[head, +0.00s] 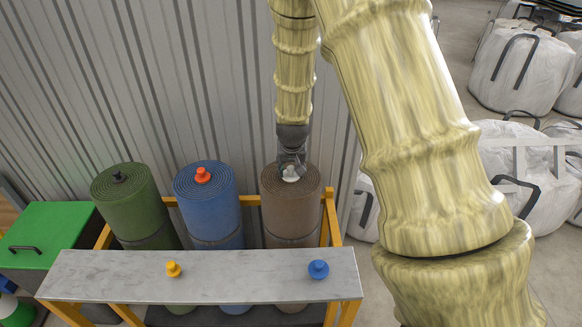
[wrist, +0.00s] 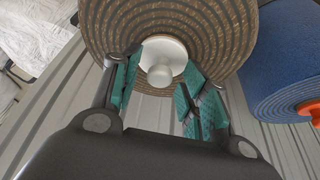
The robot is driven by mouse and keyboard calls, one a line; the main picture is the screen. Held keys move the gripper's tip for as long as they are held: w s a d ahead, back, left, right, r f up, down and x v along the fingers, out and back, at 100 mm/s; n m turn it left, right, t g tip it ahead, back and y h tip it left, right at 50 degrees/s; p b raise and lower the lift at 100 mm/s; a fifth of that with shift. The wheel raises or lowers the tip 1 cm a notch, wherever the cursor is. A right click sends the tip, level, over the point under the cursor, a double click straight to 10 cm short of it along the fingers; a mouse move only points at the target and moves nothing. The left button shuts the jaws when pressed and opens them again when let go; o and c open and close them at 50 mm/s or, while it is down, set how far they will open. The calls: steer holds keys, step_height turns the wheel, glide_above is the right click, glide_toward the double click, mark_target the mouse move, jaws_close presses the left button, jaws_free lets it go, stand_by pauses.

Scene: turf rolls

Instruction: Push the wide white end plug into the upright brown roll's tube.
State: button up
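The brown roll (head: 290,210) stands upright at the right end of the row of rolls. The white end plug (head: 290,174) is at the centre of its top, over the tube. In the wrist view the plug's round flange (wrist: 176,53) lies at the middle of the brown spiral (wrist: 215,25), with its knob facing me. I cannot tell whether the flange is flush; the tube mouth is hidden beneath it. My gripper (head: 291,163) is just above the plug. In the wrist view its green-padded fingers are open on either side of the knob, with gaps visible.
A blue roll (head: 208,205) with an orange plug (head: 202,175) and a green roll (head: 130,205) with a dark plug (head: 119,177) stand to the left. A grey shelf (head: 220,277) in front bears a yellow plug (head: 173,269) and a blue plug (head: 318,268). A corrugated wall (head: 180,80) is behind.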

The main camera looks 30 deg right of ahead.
steer(key=shift+r, duration=0.1)
steer(key=v, duration=1.1)
steer(key=shift+s+a+r, duration=0.15)
steer(key=shift+s+r, duration=0.05)
steer(key=shift+r, duration=0.15)
steer(key=shift+r, duration=0.1)
stand_by(0.3)
